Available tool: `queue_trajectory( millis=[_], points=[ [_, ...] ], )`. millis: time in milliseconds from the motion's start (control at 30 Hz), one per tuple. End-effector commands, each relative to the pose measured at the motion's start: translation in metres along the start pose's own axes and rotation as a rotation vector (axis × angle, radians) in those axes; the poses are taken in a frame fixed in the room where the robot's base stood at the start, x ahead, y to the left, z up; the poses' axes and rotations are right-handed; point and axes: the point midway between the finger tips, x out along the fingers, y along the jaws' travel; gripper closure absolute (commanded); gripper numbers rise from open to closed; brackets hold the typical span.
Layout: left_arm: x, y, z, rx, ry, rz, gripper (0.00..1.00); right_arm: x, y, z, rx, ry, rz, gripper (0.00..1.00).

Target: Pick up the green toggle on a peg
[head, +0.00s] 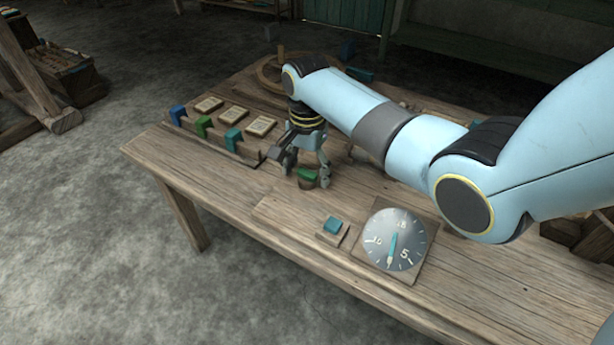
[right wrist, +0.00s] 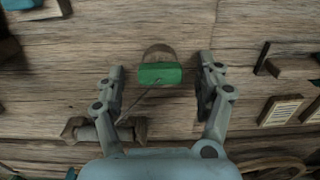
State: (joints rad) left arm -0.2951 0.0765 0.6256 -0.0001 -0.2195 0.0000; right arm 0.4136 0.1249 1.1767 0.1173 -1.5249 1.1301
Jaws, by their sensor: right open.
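The green toggle (head: 307,174) sits over a small round wooden piece on the table, in the middle of the head view. In the right wrist view the green toggle (right wrist: 160,74) lies between my fingers, with a rounded wooden end (right wrist: 157,50) showing just beyond it. My right gripper (head: 306,179) is open and points down around the toggle, one finger on each side. In the right wrist view my right gripper (right wrist: 161,70) shows gaps between both fingers and the toggle. My left gripper is not in view.
Blue (head: 178,115), green (head: 203,126) and teal (head: 232,139) pieces stand along the table's left side by labelled plates. A teal block (head: 333,225) and a round dial (head: 394,240) are nearer the front. A wooden spindle-like piece (right wrist: 74,129) lies near one finger.

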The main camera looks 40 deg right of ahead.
Motion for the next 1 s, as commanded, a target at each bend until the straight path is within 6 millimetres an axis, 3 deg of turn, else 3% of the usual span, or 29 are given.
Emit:
queue_trajectory(
  millis=[67,400,767,1000],
  points=[
    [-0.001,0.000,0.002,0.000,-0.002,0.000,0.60,-0.001,0.000,0.000,0.000,0.000,-0.001,0.29],
    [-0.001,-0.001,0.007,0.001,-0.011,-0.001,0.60,-0.001,0.000,0.000,0.000,0.000,0.000,0.69],
    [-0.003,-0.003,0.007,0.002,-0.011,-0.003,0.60,-0.005,0.000,0.000,0.000,0.000,-0.001,0.70],
    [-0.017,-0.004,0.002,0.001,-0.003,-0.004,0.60,-0.038,-0.001,-0.001,0.000,0.001,-0.002,0.70]
  ],
)
